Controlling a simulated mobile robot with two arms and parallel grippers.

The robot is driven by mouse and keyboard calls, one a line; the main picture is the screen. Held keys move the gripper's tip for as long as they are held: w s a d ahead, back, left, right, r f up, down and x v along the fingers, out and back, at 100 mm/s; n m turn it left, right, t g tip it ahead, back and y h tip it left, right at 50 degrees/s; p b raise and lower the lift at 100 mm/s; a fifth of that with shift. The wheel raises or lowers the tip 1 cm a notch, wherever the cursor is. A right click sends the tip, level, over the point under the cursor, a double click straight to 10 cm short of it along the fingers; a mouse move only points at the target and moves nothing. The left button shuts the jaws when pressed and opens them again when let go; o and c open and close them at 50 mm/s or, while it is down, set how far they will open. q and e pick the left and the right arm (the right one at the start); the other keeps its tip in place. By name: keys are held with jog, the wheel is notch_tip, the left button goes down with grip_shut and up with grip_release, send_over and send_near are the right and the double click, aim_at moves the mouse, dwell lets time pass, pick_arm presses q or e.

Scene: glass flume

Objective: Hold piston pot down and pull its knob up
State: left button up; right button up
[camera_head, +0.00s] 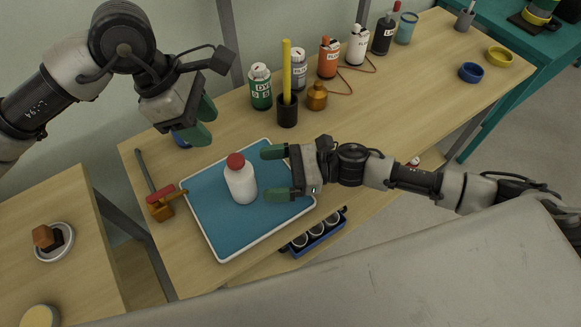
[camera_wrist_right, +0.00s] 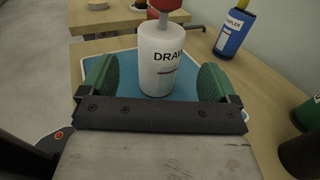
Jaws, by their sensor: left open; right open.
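The piston pot (camera_head: 243,184) is a white bottle standing upright on the blue tray (camera_head: 283,215). Its red knob (camera_head: 235,160) sits low on top. In the right wrist view the pot (camera_wrist_right: 159,70) is marked "DRAW", with the top of its knob cut off by the frame edge. My right gripper (camera_head: 276,173) is open, pointing left at the pot's side; its green fingers stop just short of the pot. In its wrist view (camera_wrist_right: 157,80) the pot appears between the fingers. My left gripper (camera_head: 202,121) is open and empty, raised behind and left of the pot.
A hammer-like tool (camera_head: 158,195) lies left of the tray. A black cup (camera_head: 287,112) with a yellow stick, a green bottle (camera_head: 260,88) and an amber jar (camera_head: 317,96) stand behind. A blue holder (camera_head: 317,236) is at the front edge. A blue sampler (camera_wrist_right: 234,32) stands beyond the tray.

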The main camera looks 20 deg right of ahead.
aim_at(241, 176)
jog(key=a, duration=0.4)
jog(key=w+a, duration=0.1)
jog(key=a, duration=0.1)
jog(key=shift+a, duration=0.2)
